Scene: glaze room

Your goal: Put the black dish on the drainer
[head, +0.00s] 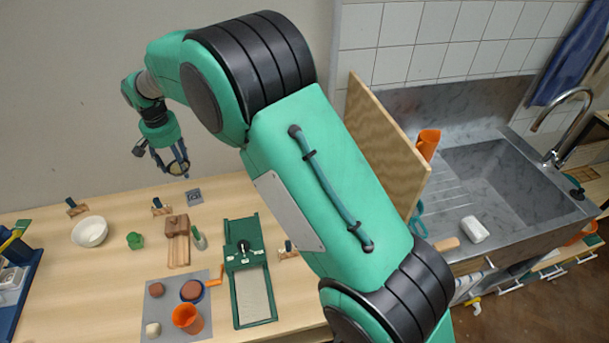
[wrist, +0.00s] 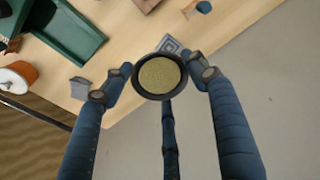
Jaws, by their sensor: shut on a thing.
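The black dish (wrist: 160,94) shows in the wrist view as a small round dish with a dark rim and a tan, grainy inside. My gripper (wrist: 166,74) is shut on it, with blue fingers at its left and right sides. In the head view my gripper (head: 174,164) is in the air above the back of the table; the dish is too small there to make out clearly. The drainer, a grey grooved board (head: 447,196), lies left of the sink basin at the right. A wooden panel hides part of it.
The upright wooden panel (head: 388,145) stands between table and sink. An orange cup (head: 428,143) and a white block (head: 474,229) are by the basin (head: 505,180). The table holds a white bowl (head: 90,232), a green press (head: 247,270) and a grey mat (head: 160,290) with pots.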

